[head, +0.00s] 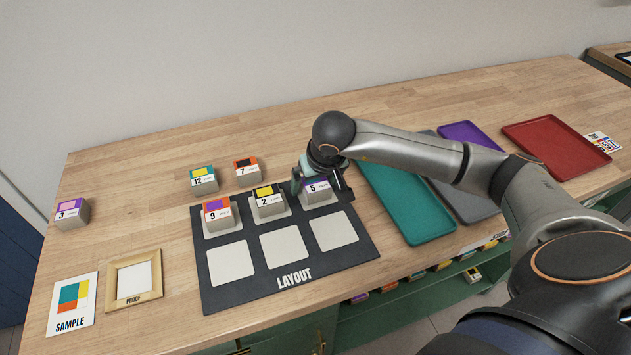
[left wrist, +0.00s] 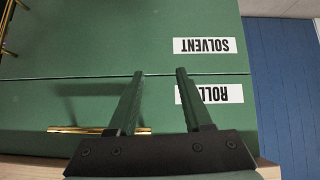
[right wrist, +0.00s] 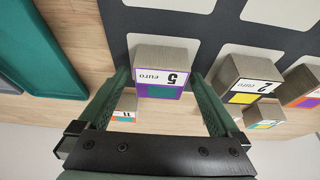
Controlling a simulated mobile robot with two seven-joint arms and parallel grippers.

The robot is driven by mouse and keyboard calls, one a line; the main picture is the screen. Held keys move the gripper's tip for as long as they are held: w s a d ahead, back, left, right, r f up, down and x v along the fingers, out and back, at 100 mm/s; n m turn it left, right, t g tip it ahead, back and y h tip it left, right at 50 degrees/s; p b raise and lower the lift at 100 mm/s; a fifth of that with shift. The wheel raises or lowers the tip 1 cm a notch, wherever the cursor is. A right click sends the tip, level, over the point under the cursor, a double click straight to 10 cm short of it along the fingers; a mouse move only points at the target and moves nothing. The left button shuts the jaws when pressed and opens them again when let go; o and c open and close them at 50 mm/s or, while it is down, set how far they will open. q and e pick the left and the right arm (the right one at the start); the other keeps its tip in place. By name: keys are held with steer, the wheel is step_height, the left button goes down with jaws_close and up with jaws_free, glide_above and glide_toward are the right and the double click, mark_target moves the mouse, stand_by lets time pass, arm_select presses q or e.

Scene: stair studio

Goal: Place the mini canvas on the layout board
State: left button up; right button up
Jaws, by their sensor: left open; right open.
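The black layout board (head: 290,296) lies on the wooden table, with two rows of white pads. Blocks 9 (head: 218,214), 2 (head: 268,201) and 5 (head: 318,191) stand on its back-row pads; the front-row pads are empty. No object is labelled mini canvas, so I cannot tell which it is. My right gripper (right wrist: 160,78) is open, its fingers on either side of block 5 (right wrist: 160,70); contact is unclear. In the head view the right gripper (head: 322,185) partly hides that block. My left gripper (left wrist: 158,75) is open and empty before green drawers.
Blocks 12 (head: 203,180), 7 (head: 247,171) and 3 (head: 71,213) stand on the table. A proof frame (head: 112,290) and sample card (head: 54,317) lie left. Teal (head: 408,205), purple (head: 470,135) and red (head: 555,145) trays lie right. Block 11 (right wrist: 124,113) stands behind block 5.

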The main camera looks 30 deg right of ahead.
steer(key=shift+r, duration=0.1)
steer(key=shift+r, duration=0.25)
steer(key=v, duration=1.1)
steer(key=shift+s+r, duration=0.25)
